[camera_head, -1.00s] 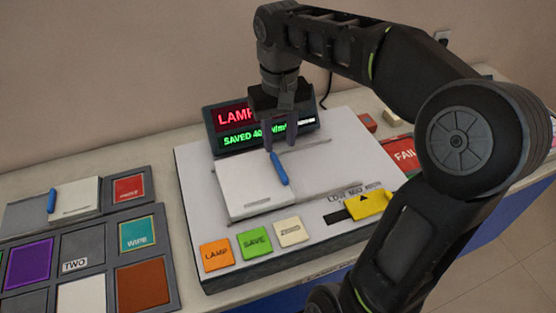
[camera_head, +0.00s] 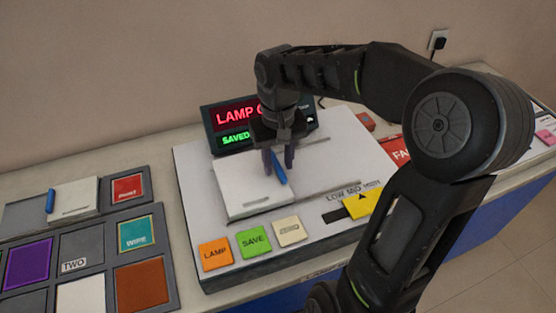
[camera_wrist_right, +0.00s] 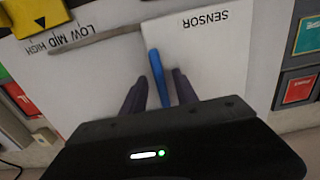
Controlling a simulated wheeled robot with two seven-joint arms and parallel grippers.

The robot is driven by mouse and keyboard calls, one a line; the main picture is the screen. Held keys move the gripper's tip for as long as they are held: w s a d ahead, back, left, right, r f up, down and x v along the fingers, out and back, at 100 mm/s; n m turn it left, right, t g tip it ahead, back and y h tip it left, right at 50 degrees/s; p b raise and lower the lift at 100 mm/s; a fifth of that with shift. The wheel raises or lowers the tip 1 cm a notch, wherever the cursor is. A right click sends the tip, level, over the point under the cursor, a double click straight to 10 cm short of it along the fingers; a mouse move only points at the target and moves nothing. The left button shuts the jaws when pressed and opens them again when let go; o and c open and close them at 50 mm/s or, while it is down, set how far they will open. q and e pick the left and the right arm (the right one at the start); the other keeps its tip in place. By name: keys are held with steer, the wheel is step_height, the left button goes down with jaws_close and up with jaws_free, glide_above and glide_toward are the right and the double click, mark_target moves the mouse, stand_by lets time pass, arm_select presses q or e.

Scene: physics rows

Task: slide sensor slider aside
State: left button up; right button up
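The sensor slider is a white plate (camera_head: 240,190) with an upright blue handle (camera_head: 280,174), on the white device (camera_head: 330,160). In the right wrist view the plate (camera_wrist_right: 205,50) bears the word SENSOR, and the handle (camera_wrist_right: 158,76) stands at its edge. My right gripper (camera_head: 279,165) is low at the handle, with one finger on each side. In the wrist view a gap shows between the handle and the fingers (camera_wrist_right: 160,92), so the gripper looks open. My left gripper is out of view.
The device carries a red and green display (camera_head: 240,126), LAMP (camera_head: 215,254), SAVE (camera_head: 253,241) and cream (camera_head: 289,231) buttons, and a yellow LOW MID HIGH slider (camera_head: 362,205). A panel of coloured tiles (camera_head: 88,253) lies left. A red FAIL block (camera_head: 398,150) is right.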

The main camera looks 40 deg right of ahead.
jaws_close()
stand_by(1.3)
